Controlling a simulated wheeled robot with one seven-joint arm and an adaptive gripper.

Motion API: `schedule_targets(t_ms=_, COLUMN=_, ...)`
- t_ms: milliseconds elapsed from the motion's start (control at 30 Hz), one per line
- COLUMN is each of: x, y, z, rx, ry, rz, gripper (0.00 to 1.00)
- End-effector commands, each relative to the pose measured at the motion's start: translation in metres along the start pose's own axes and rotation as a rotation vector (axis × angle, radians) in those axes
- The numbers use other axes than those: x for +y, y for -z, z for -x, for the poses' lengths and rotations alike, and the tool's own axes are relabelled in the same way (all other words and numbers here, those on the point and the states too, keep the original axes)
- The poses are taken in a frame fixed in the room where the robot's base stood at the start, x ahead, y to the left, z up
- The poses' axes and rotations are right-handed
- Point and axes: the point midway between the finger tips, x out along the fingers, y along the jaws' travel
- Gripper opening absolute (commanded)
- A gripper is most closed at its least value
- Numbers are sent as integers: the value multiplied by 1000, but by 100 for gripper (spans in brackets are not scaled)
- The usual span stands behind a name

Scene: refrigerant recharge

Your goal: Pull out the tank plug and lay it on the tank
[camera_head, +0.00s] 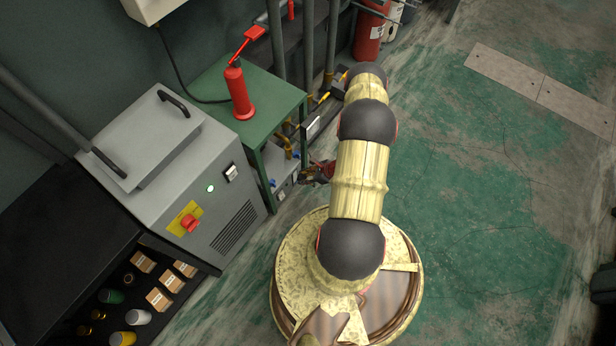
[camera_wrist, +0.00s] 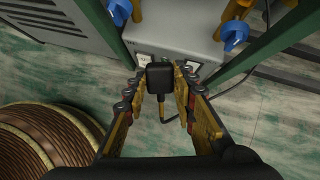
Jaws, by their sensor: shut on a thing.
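My gripper (camera_wrist: 160,85) is shut on a black plug (camera_wrist: 160,76), which sits between its fingertips in the wrist view. A dark cord runs from the plug's near end. The grey tank (camera_wrist: 172,38) is just beyond the plug, with blue-handled valves on top and pale patches on its front face. I cannot tell whether the plug is still in the tank or just clear of it. In the head view my gripper (camera_head: 318,173) is beside the green table, and the tank (camera_head: 282,185) is partly hidden under the table. The plug is too small to make out there.
The green table (camera_head: 205,85) stands over the tank, its legs flanking it, and bears a red extinguisher-like device (camera_head: 239,92). A grey machine (camera_head: 170,165) with a red switch is at left. Pipes stand behind. Open floor (camera_head: 490,200) lies at right.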

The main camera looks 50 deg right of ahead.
Motion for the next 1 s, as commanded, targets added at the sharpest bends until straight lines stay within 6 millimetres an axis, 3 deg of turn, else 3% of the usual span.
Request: schedule_targets(t_ms=1000, x=-20, y=-37, z=-61, rx=-1, ry=0, rz=2, gripper=0)
